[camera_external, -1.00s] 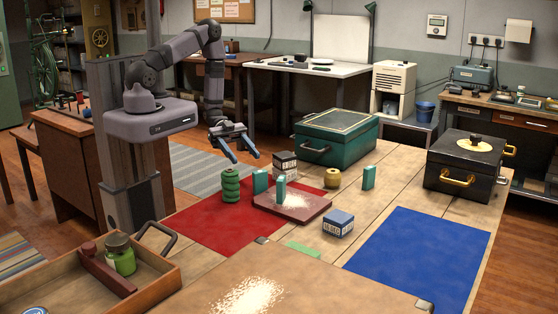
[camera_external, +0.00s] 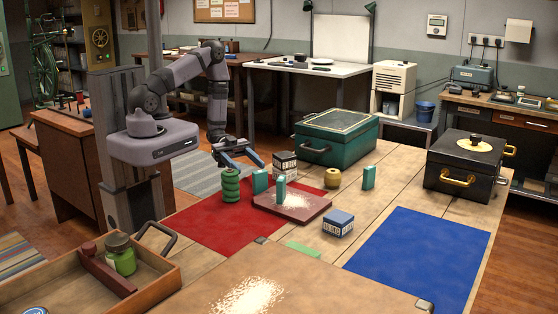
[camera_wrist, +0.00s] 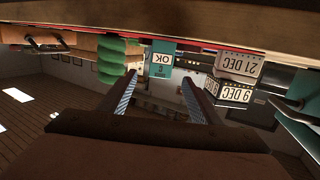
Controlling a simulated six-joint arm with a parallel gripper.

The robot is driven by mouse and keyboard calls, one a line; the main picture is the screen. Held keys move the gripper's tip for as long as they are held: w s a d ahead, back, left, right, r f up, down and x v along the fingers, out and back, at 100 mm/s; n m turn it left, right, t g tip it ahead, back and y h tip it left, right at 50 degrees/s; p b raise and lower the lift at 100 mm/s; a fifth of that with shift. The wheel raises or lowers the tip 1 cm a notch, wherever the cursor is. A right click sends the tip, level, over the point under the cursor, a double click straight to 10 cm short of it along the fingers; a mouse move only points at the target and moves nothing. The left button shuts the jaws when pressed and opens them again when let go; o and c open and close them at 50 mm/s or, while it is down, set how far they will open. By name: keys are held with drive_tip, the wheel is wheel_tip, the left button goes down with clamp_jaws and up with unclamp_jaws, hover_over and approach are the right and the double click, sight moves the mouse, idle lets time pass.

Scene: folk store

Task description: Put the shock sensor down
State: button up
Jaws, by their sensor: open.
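Small teal upright blocks stand on the table: one on the red mat (camera_external: 260,181), one at the dark red board (camera_external: 309,216), and one to the right (camera_external: 368,177). A teal block labelled OK (camera_wrist: 162,50) shows in the wrist view. I cannot tell which thing is the shock sensor. My gripper (camera_external: 246,160) is open, with nothing between its fingers, beyond the red mat's far edge. In the wrist view the open fingers (camera_wrist: 158,92) point at the OK block, apart from it.
Around the mat stand a green ribbed stack (camera_external: 230,186), a dated dark box (camera_external: 285,163), a dated blue box (camera_external: 339,222) and a brass weight (camera_external: 332,177). A green case (camera_external: 337,140) and black case (camera_external: 465,170) stand behind. The blue mat (camera_external: 420,255) is clear.

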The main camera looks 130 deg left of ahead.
sight(260, 193)
drive_tip(key=shift+w+d+f+t+b, duration=0.1)
drive_tip(key=shift+w+f+t+b, duration=0.1)
drive_tip(key=shift+f+b, duration=0.35)
drive_tip(key=shift+w+d+f+t+b, duration=0.1)
drive_tip(key=shift+w+f+t+b, duration=0.1)
drive_tip(key=shift+f+b, duration=0.3)
drive_tip(key=shift+w+r+h+b, duration=0.2)
drive_tip(key=shift+h+b, duration=0.1)
drive_tip(key=shift+b, duration=0.2)
drive_tip(key=shift+d, duration=0.1)
drive_tip(key=shift+r, duration=0.15)
drive_tip(key=shift+w+d+p, duration=0.2)
drive_tip(key=shift+w+p, duration=0.1)
drive_tip(key=shift+w, duration=0.2)
drive_tip(key=shift+p+x, duration=1)
drive_tip(key=shift+x, duration=2.1)
drive_tip(key=shift+a, duration=0.15)
drive_tip(key=c, duration=1.3)
